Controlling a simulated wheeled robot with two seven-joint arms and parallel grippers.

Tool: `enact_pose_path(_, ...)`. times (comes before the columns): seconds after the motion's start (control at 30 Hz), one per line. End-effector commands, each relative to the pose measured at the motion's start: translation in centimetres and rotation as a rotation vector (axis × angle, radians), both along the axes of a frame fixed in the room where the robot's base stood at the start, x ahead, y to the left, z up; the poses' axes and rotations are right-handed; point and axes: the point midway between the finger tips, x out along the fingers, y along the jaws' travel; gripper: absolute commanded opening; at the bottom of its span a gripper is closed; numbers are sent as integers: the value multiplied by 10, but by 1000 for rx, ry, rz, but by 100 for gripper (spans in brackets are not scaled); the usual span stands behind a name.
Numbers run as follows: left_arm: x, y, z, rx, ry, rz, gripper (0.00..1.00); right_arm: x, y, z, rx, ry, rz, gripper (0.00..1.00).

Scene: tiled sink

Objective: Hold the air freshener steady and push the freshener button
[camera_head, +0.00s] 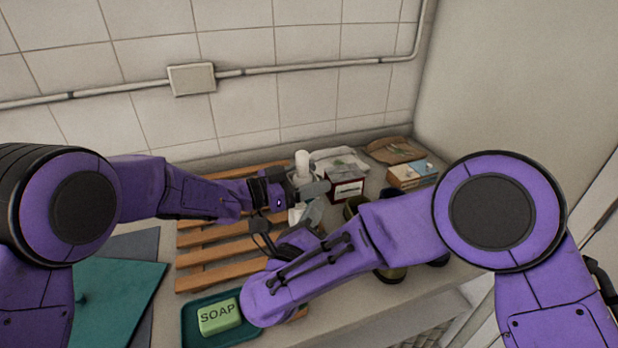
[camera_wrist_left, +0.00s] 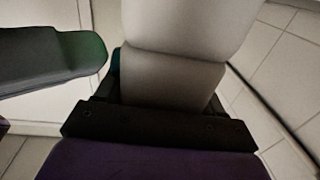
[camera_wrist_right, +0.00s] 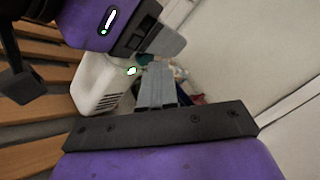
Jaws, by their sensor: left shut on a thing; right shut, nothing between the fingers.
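The air freshener appears to be the white upright body (camera_head: 302,160) at my left gripper (camera_head: 305,188) in the head view. The left gripper is shut on it. A large pale body (camera_wrist_left: 175,60) fills the middle of the left wrist view. My right gripper (camera_head: 312,213) is shut and empty, just below and close to the left one. Its two fingers (camera_wrist_right: 157,75) lie together in the right wrist view, beside a white vented body (camera_wrist_right: 97,85), probably the freshener. A dark finger (camera_wrist_left: 60,60) reaches in at the left wrist view's left. The button cannot be made out clearly.
A wooden slatted rack (camera_head: 205,238) lies under the arms. A green soap bar (camera_head: 219,317) sits in a teal tray (camera_head: 190,325) in front. A dark red box (camera_head: 346,188), a carton (camera_head: 411,173) and dark jars (camera_head: 392,273) crowd the right. A tiled wall stands behind.

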Motion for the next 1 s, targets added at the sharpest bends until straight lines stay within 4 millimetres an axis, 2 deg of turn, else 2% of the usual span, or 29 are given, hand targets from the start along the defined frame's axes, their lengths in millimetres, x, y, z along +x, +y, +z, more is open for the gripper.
enact_pose_path(0.33, 0, 1, -1, 1, 3, 2, 23, -7, -2, 0, 1, 1, 0, 0)
enact_pose_path(0.8, 1, 2, -1, 2, 1, 5, 23, -55, -23, 0, 0, 2, 1, 0)
enact_pose_path(1.0, 1, 2, -1, 2, 1, 5, 23, -59, -25, 0, 1, 1, 0, 0)
